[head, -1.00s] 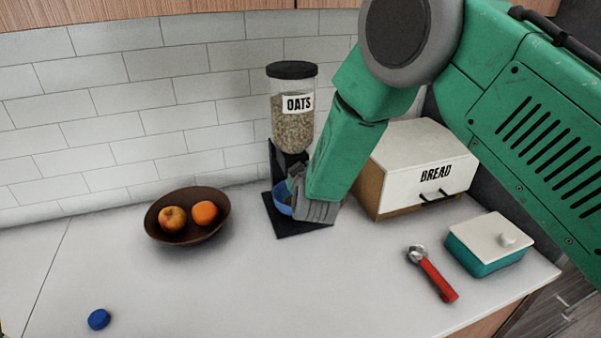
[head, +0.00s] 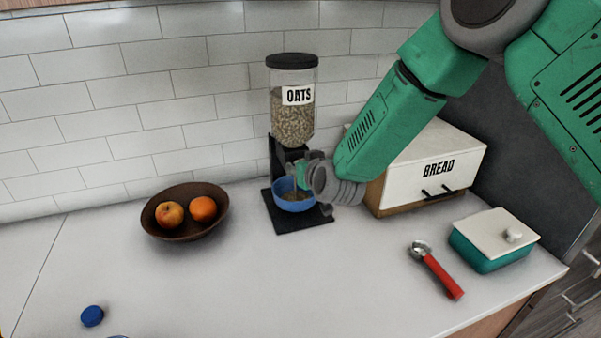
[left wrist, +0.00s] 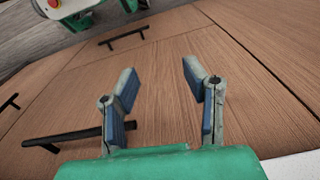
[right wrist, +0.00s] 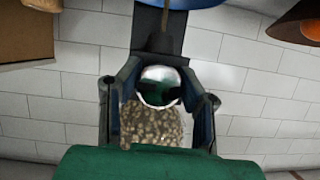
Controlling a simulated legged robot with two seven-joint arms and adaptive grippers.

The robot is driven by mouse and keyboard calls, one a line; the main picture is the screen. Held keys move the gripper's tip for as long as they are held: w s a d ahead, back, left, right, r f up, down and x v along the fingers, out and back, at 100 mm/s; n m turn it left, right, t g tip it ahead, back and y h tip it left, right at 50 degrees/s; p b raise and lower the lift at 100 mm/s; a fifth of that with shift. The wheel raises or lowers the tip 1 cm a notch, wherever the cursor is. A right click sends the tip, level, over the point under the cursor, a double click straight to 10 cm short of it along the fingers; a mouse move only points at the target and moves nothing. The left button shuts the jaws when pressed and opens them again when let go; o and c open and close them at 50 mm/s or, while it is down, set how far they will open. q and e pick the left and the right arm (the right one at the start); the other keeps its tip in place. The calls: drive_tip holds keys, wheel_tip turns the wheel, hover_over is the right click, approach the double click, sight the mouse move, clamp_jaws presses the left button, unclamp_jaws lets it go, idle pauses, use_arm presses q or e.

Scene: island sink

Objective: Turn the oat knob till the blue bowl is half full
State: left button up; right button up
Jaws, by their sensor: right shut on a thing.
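The oat dispenser (head: 293,118), a clear hopper marked OATS on a dark stand, stands against the tiled wall. The blue bowl (head: 294,206) sits upright on its base below the outlet, with some oats visible inside; their exact level is hard to read. The silver oat knob (right wrist: 161,86) is between the fingers of my right gripper (right wrist: 160,78), which is shut on it. In the head view my right gripper (head: 308,176) hides the knob, just above the bowl. My left gripper (left wrist: 158,75) is open and empty, in front of wooden cabinet fronts.
A brown bowl (head: 184,228) with fruit stands left of the dispenser. The bread box (head: 425,170) is to its right. A red-handled tool (head: 443,276) and a lidded teal dish (head: 490,253) lie at right. A blue cap (head: 92,316) is front left. The middle counter is clear.

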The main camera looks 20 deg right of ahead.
drive_tip(key=shift+f+m+y+b, duration=0.15)
drive_tip(key=shift+m+y+b, duration=1.05)
drive_tip(key=shift+m+b, duration=0.7)
drive_tip(key=o, duration=1.2)
drive_tip(key=shift+s+d+r, duration=0.1)
drive_tip(key=shift+s+r, duration=0.1)
drive_tip(key=shift+s, duration=0.05)
drive_tip(key=v, duration=1.1)
drive_tip(key=shift+s+f, duration=0.2)
drive_tip(key=shift+f, duration=0.05)
drive_tip(key=shift+d, duration=0.1)
